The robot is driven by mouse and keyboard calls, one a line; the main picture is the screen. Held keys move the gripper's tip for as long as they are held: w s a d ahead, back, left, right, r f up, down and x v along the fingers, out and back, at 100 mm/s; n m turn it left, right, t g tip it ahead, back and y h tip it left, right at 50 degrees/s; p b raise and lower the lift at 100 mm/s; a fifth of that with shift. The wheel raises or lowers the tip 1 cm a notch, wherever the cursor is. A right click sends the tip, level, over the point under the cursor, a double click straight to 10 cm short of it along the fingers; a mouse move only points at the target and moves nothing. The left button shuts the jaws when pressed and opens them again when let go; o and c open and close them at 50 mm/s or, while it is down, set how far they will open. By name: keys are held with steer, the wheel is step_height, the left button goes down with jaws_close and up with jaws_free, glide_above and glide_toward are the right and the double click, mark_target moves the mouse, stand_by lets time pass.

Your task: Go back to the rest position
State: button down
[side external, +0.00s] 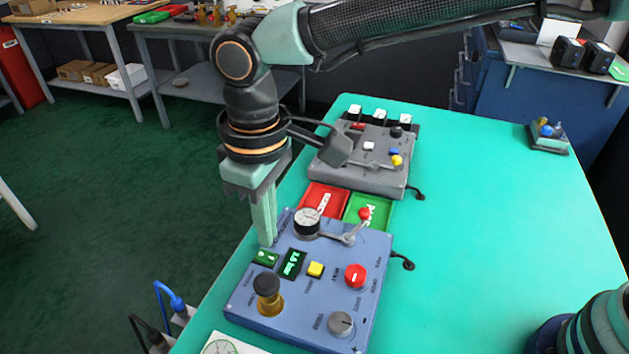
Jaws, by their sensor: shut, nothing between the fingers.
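My gripper (267,240) points straight down at the left edge of the blue valve positioner box (320,318). Its pale green fingers are shut with nothing between them. The box top carries a black-topped brass knob (267,292), a yellow button (316,269), a red button (355,275), a grey dial (341,323) and a metal lever with a red ball (364,213).
Behind the box are a red tray (324,199), a green tray (369,210) and a grey control box (375,172). A small stand (547,135) is at the far right. The turquoise table (480,230) is clear right of the boxes. Cables hang at the lower left.

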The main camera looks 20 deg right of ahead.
steer(key=w+d+r+m+t, duration=0.1)
steer(key=w+d+r, duration=0.15)
steer(key=d, duration=0.25)
steer(key=w+d+r+m, duration=0.1)
steer(key=d+r, duration=0.2)
steer(key=d, duration=0.3)
steer(key=s+d+m+t, duration=0.2)
steer(key=s+d+m, duration=0.1)
steer(key=d, duration=0.9)
steer(key=s+d+r+m+t, duration=0.1)
steer(key=s+d+m+t, duration=0.1)
steer(key=d, duration=1.1)
steer(key=shift+s+d+m, duration=0.3)
steer(key=shift+s+m, duration=0.5)
steer(key=shift+s, duration=0.3)
